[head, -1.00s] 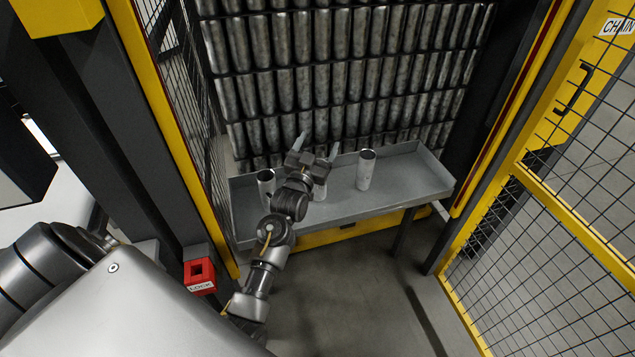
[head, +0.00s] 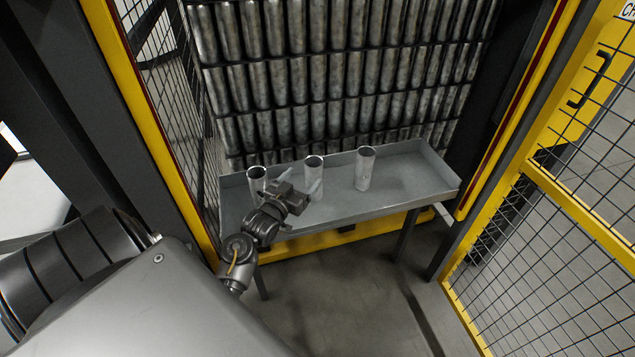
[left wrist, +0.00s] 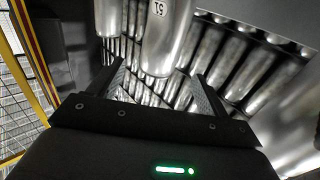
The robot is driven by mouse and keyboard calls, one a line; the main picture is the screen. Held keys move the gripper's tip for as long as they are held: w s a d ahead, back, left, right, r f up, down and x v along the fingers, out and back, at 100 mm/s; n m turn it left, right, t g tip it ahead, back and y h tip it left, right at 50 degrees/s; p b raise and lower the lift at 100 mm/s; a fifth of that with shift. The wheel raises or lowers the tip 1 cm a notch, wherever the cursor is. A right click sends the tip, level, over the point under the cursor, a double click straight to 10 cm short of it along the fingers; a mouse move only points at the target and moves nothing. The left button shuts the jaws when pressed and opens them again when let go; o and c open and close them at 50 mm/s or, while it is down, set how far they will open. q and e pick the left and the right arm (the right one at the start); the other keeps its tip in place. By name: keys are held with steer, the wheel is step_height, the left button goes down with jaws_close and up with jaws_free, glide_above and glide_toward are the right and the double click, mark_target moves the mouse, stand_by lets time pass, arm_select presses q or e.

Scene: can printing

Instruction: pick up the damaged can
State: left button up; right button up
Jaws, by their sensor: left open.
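Three silver cans stand upright in a grey metal tray: a left can (head: 257,180), a middle can (head: 314,172) and a right can (head: 365,168). I cannot tell from these views which one is damaged. My left gripper (head: 300,180) is open and empty at the tray's near side, in front of the middle can. In the left wrist view, a can with a printed mark (left wrist: 160,35) shows beyond and between the open fingers (left wrist: 160,85). The gripper partly hides the tray between the left and middle cans. My right gripper is out of view.
The grey tray (head: 415,182) has raised walls. Stacked rows of cans (head: 340,85) stand behind it. A yellow-framed mesh fence (head: 560,200) is at the right and another mesh panel stands at the left. The tray's right end is bare.

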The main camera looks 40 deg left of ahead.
mark_target(317, 162)
arm_select(q)
steer(key=shift+w+a+r, duration=0.1)
steer(key=shift+w+a, duration=0.1)
steer(key=shift+w, duration=1.25)
steer(key=shift+w+a+f, duration=0.1)
steer(key=shift+w+a, duration=0.15)
steer(key=shift+w, duration=1.2)
steer(key=shift+w+a+r, duration=0.1)
steer(key=shift+w+a, duration=0.1)
steer(key=shift+w, duration=1.25)
steer(key=c, duration=1.3)
steer(key=shift+o, duration=0.2)
steer(key=shift+r, duration=0.1)
